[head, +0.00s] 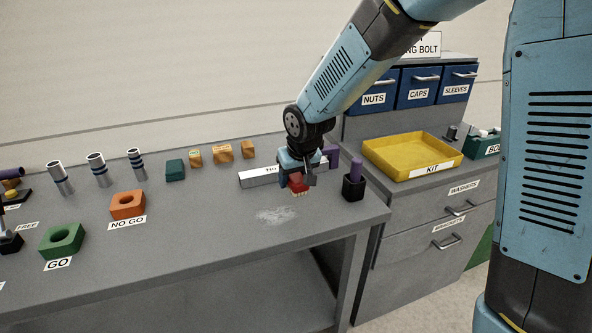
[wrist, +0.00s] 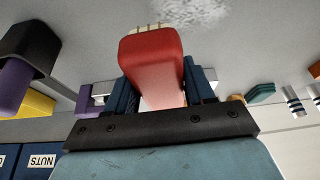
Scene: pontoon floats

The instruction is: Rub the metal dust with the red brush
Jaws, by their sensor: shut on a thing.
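My gripper (head: 297,180) is shut on the red brush (head: 298,186) near the right end of the grey bench. In the wrist view the red brush (wrist: 152,65) sits between the two blue fingers of my gripper (wrist: 160,90), with pale bristles at its far end. The metal dust (head: 277,214) is a pale smudge on the bench top, just in front and to the left of the brush. The dust also shows in the wrist view (wrist: 195,12), beyond the bristles. The brush appears raised above the bench; its exact height is hard to tell.
A dark holder (head: 353,188) with a purple handle stands just right of the brush. A long grey labelled block (head: 258,177) lies behind. Orange (head: 128,205) and green (head: 62,241) blocks stand left. A yellow kit tray (head: 412,155) is on the right cabinet. Bench around the dust is clear.

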